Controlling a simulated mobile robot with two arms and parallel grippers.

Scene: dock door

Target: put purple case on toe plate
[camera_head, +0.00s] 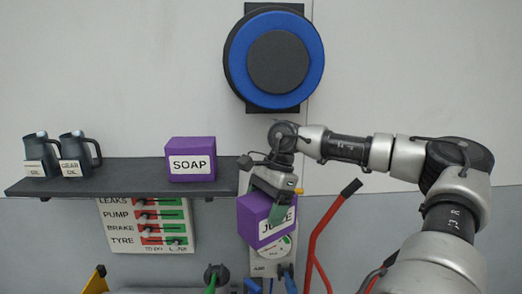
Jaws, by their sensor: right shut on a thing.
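My right gripper (275,198) is shut on a purple case (253,212) with a white label. The label reads like "JUICE", but a greenish finger covers part of it. The case is tilted and held in front of the wall, just right of the shelf's end. A second purple case (191,144), labelled SOAP, stands on the dark shelf (120,178). A red bar with a black grip, like a hand truck handle (325,220), rises right of the held case. No toe plate shows in this view. My left gripper is not in view.
Two dark jugs with labels, the left jug (40,153) and right jug (76,152), stand on the shelf. A slider panel (147,226) hangs below it. A gauge (274,248) is behind the held case. A round blue disc (240,55) is on the wall above.

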